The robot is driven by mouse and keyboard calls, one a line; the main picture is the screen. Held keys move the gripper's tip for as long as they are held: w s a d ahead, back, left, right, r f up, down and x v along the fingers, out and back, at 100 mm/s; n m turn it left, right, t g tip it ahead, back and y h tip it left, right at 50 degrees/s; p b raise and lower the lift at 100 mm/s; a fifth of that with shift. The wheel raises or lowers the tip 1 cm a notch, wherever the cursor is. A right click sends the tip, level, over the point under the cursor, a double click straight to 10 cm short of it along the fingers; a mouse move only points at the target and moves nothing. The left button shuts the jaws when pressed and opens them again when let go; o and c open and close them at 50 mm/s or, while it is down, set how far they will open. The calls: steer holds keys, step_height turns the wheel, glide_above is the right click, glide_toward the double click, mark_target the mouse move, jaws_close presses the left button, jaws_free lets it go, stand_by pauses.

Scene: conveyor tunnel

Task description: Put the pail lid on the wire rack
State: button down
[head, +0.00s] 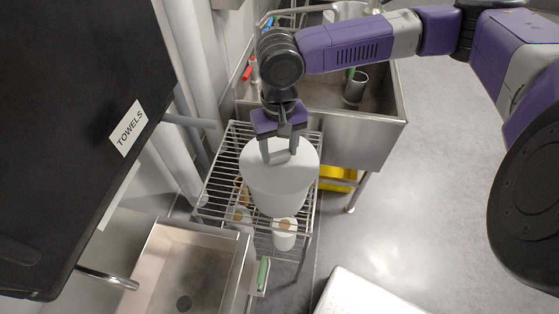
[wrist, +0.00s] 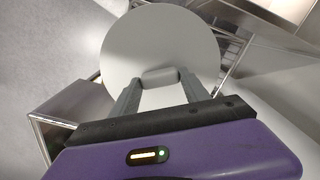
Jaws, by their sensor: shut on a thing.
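The pail lid (head: 298,152) is a pale, flat disc with a grey bar handle (head: 278,157) on top. My gripper (head: 280,152) comes down from above and is shut on that handle. In the wrist view, the fingers (wrist: 159,85) close on the two ends of the handle, and the lid (wrist: 150,40) fills the upper middle. A white, tapering pail (head: 275,196) shows directly under the lid. I cannot tell whether the lid rests on it or is just above. The wire rack (head: 222,178) is below and around the pail, with bare wires showing at its left.
White cylinders with brown tops (head: 284,238) show low at the rack's front. A steel sink (head: 355,140) with a metal cup (head: 355,87) stands behind. A yellow bin (head: 338,179) is beneath it. Another basin (head: 185,265) and a dark towel dispenser (head: 75,120) are left.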

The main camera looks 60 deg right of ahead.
steer(key=shift+r+p, duration=1.4)
steer(key=shift+p, duration=0.1)
